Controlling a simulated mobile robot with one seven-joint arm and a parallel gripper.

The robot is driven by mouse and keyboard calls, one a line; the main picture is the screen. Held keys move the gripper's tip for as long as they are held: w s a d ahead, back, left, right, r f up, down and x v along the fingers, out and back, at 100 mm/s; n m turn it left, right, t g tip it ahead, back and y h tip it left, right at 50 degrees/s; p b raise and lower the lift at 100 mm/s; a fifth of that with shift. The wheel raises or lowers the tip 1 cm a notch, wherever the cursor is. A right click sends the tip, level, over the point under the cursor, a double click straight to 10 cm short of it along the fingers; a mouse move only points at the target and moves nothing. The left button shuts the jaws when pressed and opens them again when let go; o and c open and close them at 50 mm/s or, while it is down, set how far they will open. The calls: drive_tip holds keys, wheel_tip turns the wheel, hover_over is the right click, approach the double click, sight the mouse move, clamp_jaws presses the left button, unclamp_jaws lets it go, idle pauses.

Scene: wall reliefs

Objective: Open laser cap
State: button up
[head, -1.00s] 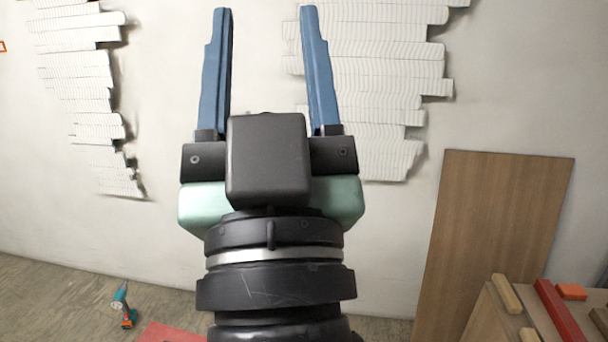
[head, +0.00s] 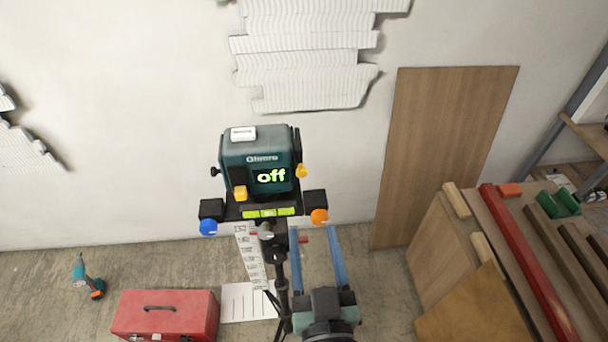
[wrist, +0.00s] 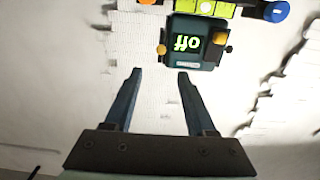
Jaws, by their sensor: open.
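The laser device (head: 258,165) is a dark teal box on a black tripod. Its display reads "off" in green. A small yellow piece (head: 240,193) sits low on its front and another yellow piece (head: 302,171) sticks out at its right side. I cannot tell which part is the cap. My gripper (head: 312,231) is open and empty, with two blue fingers, low and to the right of the device and apart from it. In the wrist view the device (wrist: 197,42) appears upside down, beyond the fingertips.
A blue knob (head: 208,227) and an orange knob (head: 319,216) flank the tripod head, with a green level strip (head: 268,212) between. A red toolbox (head: 165,313) and drill (head: 86,277) are on the floor at left. Wood boards (head: 445,150) and a bench stand at right.

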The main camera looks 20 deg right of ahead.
sight(302, 175)
drive_tip(key=p+x, duration=0.3)
drive_tip(key=x, duration=0.9)
drive_tip(key=shift+w+p, duration=0.15)
drive_tip(key=shift+p, duration=0.15)
clamp_jaws()
drive_tip(key=shift+f, duration=0.1)
idle(0.8)
